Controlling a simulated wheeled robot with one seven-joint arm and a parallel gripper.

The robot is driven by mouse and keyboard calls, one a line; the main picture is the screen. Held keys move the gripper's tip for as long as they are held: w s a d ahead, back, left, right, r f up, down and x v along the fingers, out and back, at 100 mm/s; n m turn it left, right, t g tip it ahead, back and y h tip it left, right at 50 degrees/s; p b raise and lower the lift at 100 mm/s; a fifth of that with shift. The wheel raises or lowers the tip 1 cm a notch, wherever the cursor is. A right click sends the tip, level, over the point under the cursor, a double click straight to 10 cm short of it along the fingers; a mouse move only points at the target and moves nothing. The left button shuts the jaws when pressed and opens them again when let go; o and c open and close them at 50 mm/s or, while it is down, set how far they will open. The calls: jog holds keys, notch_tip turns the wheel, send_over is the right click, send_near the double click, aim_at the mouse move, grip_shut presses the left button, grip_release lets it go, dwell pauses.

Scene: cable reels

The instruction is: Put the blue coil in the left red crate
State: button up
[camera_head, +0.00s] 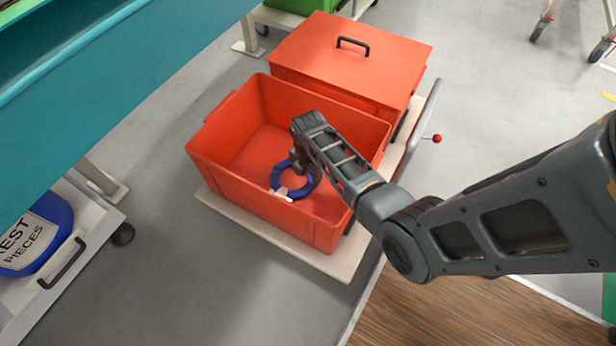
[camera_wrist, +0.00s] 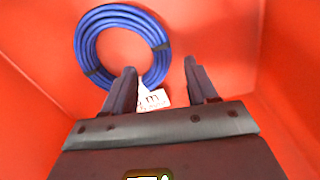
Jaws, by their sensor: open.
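The blue coil (camera_head: 294,180) is inside the open red crate (camera_head: 221,159), with its white tag toward the front. In the wrist view the blue coil (camera_wrist: 84,48) lies flat against the red crate floor, with dark ties and a white tag (camera_wrist: 153,99) at its lower right. My gripper (camera_wrist: 160,82) is open. Its two fingers are apart, with part of the coil's rim and the tag beyond the gap. I cannot tell whether a finger touches the coil. In the head view my wrist hides part of the coil.
A second red crate with a closed lid (camera_head: 390,58) and black handle stands directly behind the open one. Both sit on a pale cart (camera_head: 341,262) with a metal handle at the right. A teal bench (camera_head: 105,85) is at the left. Grey floor lies between.

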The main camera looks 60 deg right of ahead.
notch_tip(320, 180, up, 6)
jog(key=shift+f+p, duration=0.1)
jog(key=shift+p, duration=0.8)
